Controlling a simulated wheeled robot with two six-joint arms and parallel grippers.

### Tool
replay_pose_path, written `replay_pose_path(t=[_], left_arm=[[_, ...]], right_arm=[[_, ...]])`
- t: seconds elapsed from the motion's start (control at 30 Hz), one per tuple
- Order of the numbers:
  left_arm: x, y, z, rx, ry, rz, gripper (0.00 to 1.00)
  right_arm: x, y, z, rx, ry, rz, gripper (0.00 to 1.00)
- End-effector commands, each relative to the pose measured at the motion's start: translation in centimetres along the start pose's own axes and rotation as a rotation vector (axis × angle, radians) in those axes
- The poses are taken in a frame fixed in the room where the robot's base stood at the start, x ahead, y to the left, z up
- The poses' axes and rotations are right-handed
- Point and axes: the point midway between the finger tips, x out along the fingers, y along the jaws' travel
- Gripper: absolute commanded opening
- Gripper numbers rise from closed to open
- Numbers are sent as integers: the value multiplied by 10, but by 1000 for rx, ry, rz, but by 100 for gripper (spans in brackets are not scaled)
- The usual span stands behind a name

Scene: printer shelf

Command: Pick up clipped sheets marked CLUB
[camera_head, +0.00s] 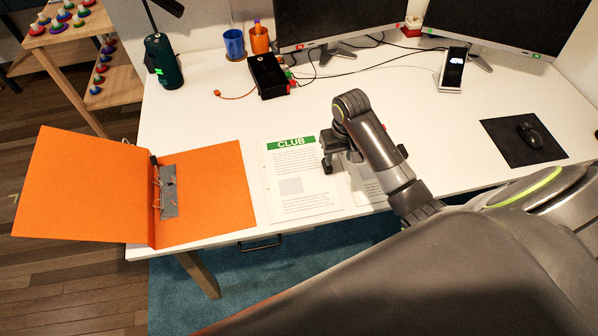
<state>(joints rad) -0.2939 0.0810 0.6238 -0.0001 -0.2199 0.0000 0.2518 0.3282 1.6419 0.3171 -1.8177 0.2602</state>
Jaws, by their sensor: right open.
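The sheets marked CLUB (298,178) lie flat on the white desk, with a green band and the word CLUB at the top. No clip can be made out on them. My right gripper (326,160) is open and empty, above the upper right edge of the sheets. A second set of sheets (370,187) lies just to the right, mostly hidden under my right arm. My left gripper does not show.
An open orange binder (205,195) lies left of the sheets, its cover past the desk's left edge. A black box (268,76), cups, monitors and a phone stand (452,70) stand at the back. A mouse (530,135) on a black pad is at the right.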

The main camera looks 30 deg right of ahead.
Motion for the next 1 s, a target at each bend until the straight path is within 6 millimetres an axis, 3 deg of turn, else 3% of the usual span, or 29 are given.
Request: replay_pose_path(t=[0.03, 0.13, 0.23, 0.37, 0.57, 1.0], left_arm=[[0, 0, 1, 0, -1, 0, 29], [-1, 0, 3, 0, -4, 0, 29], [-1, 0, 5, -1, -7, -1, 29], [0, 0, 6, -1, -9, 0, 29], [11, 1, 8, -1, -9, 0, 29], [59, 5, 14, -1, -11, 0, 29]], right_arm=[[-18, -1, -20, 10, -7, -1, 45], [-45, -2, -42, 31, -35, -2, 45], [-65, -3, -56, 47, -54, -4, 45], [-77, -3, -64, 56, -68, -5, 45], [-67, -3, -63, 58, -71, -5, 45], [-18, -4, -60, 57, -69, -5, 45]])
